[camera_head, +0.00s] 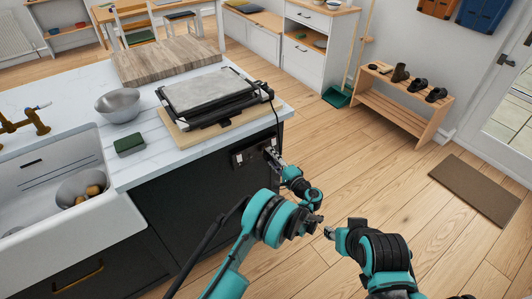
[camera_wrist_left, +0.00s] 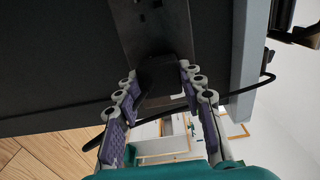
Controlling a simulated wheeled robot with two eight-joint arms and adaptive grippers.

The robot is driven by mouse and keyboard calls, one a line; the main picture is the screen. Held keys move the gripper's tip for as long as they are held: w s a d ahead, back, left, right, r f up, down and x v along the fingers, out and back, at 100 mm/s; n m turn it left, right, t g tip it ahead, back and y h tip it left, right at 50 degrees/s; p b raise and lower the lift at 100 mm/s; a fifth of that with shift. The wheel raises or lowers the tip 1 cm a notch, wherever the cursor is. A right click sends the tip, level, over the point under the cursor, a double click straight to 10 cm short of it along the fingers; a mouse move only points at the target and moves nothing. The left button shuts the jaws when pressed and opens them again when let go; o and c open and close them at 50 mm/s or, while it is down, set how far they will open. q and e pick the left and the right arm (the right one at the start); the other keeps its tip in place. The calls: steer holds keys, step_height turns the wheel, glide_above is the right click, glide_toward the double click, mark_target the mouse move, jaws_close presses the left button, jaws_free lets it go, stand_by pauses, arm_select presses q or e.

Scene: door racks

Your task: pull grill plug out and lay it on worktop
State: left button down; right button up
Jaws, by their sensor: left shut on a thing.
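The grill (camera_head: 207,90), with a grey lid and black frame, stands on a wooden board at the worktop's (camera_head: 75,92) right end. Its black cord (camera_head: 276,118) hangs over the edge toward a dark socket plate (camera_head: 246,154) on the cabinet side. My left gripper (camera_head: 271,153) is at the plate's right end, shut on the black plug (camera_wrist_left: 158,78). In the left wrist view, the plug sits between the pads, against or very close to the plate (camera_wrist_left: 155,28); I cannot tell if it is fully seated. My right gripper (camera_head: 329,232) hangs over the floor, its fingers too small to judge.
A steel bowl (camera_head: 118,105) and green sponge (camera_head: 129,145) sit on the worktop left of the grill. A butcher block (camera_head: 166,59) lies behind. The sink (camera_head: 50,185) is at left. Bare worktop shows between the sponge and grill. A shoe bench (camera_head: 405,105) stands across the floor.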

mark_target(271, 157)
arm_select(q)
steer(key=shift+v, duration=2.1)
steer(key=shift+v, duration=1.5)
step_height(271, 157, up, 21)
steer(key=p, duration=1)
